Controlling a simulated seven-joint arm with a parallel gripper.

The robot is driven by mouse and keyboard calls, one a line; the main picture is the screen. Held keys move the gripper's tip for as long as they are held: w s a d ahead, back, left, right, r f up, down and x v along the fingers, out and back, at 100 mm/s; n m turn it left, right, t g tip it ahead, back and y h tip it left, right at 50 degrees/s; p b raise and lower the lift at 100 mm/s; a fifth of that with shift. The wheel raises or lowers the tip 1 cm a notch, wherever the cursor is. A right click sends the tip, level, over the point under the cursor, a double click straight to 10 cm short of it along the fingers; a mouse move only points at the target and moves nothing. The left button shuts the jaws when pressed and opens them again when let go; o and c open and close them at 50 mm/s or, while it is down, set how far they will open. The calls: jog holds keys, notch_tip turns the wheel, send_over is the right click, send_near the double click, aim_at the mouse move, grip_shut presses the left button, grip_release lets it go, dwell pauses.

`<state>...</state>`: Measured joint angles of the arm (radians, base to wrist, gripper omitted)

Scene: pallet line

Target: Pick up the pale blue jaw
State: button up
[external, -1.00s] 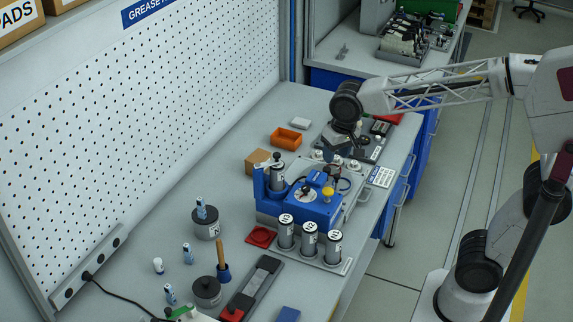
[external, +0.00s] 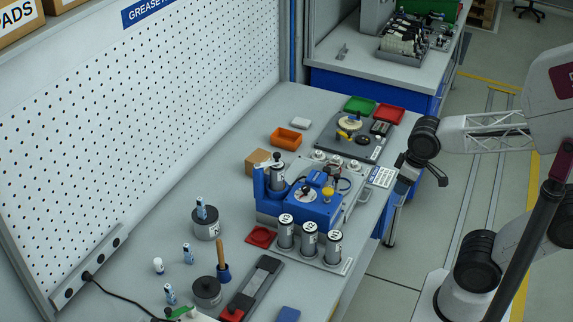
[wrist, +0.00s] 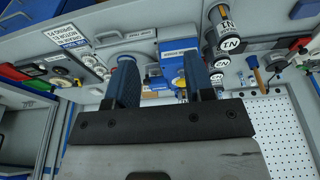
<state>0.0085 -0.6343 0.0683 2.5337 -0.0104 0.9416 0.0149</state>
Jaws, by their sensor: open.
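I cannot pick out a pale blue jaw for certain in either view. My gripper (external: 404,186) hangs off the right edge of the bench, beside the white label plate (external: 381,177). In the wrist view my gripper (wrist: 160,68) shows two dark blue fingers set apart, with nothing held between them. Beyond the fingers is the blue machine (wrist: 178,61), which stands mid-bench in the external view (external: 318,208). A grey tray beside it is partly hidden by the fingers in the wrist view.
Numbered grease cylinders (external: 309,240) stand in front of the blue machine. A dark fixture plate (external: 372,155) with a pale disc (external: 349,123), a green tray (external: 360,104) and a red tray (external: 390,114) lie behind. An orange bin (external: 286,139) sits left.

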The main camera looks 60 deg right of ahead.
jog(key=shift+o, duration=0.4)
jog(key=shift+w, duration=0.15)
jog(key=w+a+r+n, duration=0.2)
jog(key=w+n, duration=0.1)
jog(key=w, duration=0.5)
jog(key=w+a+r+n, duration=0.2)
jog(key=w+a, duration=0.1)
jog(key=w, duration=0.5)
jog(key=n+g+h, duration=0.1)
jog(key=n+g, duration=0.1)
jog(key=n, duration=1.3)
send_over(186, 245)
jog(key=f, duration=1.8)
jog(key=shift+s+a+f, duration=0.1)
jog(key=shift+s, duration=0.1)
jog(key=shift+w+a+f+h, duration=0.2)
jog(key=shift+a+f+h, duration=0.1)
jog(key=shift+f, duration=0.05)
